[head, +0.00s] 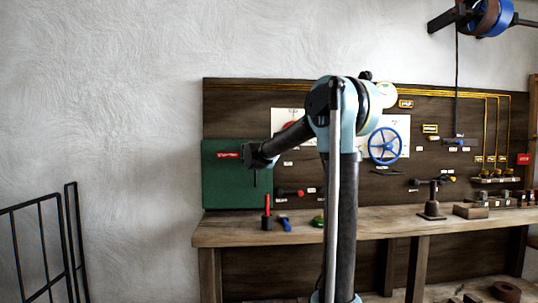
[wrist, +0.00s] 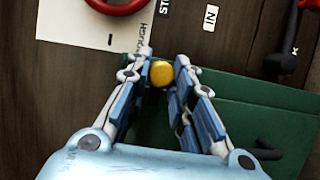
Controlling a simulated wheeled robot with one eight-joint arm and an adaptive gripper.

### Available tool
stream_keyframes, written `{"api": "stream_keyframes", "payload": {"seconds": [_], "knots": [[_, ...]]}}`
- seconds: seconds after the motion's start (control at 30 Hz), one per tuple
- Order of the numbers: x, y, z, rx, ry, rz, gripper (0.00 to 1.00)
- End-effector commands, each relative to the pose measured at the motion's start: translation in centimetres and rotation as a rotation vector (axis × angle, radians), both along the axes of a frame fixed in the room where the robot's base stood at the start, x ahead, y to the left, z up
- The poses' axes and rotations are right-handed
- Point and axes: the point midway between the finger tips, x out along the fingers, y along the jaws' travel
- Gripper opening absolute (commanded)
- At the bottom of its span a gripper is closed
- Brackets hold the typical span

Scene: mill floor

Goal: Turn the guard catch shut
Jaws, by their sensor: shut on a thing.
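The green guard panel (head: 222,188) covers the left end of the dark wooden board. In the wrist view its green face (wrist: 250,112) fills the right side below the wood. A round yellow knob, apparently the guard catch (wrist: 162,74), sits at the panel's upper edge, between my fingertips. My gripper (wrist: 162,70) is shut on this knob, one finger on each side. In the head view my gripper (head: 256,156) is in front of the panel's upper right part. The knob is hidden there. The catch's turn angle cannot be told.
A red ring (wrist: 118,4), an "IN" label (wrist: 210,18) and a black lever with a red part (wrist: 286,55) are near the gripper. A blue handwheel (head: 385,146) is to the right. The workbench (head: 300,228) below carries upright tools. A black rail (head: 40,240) stands left.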

Motion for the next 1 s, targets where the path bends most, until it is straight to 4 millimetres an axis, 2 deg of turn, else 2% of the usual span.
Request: {"api": "stream_keyframes", "payload": {"seconds": [0.6,0.63,0.7,1.0], "knots": [[-0.13,0.06,-0.34,-0.034,0.002,0.002,0.00],[-0.12,0.06,-0.34,-0.034,0.002,0.002,0.28],[-0.11,0.04,-0.32,-0.034,0.002,0.001,0.42],[-0.09,0.02,-0.17,-0.036,0.001,0.001,0.42]]}}
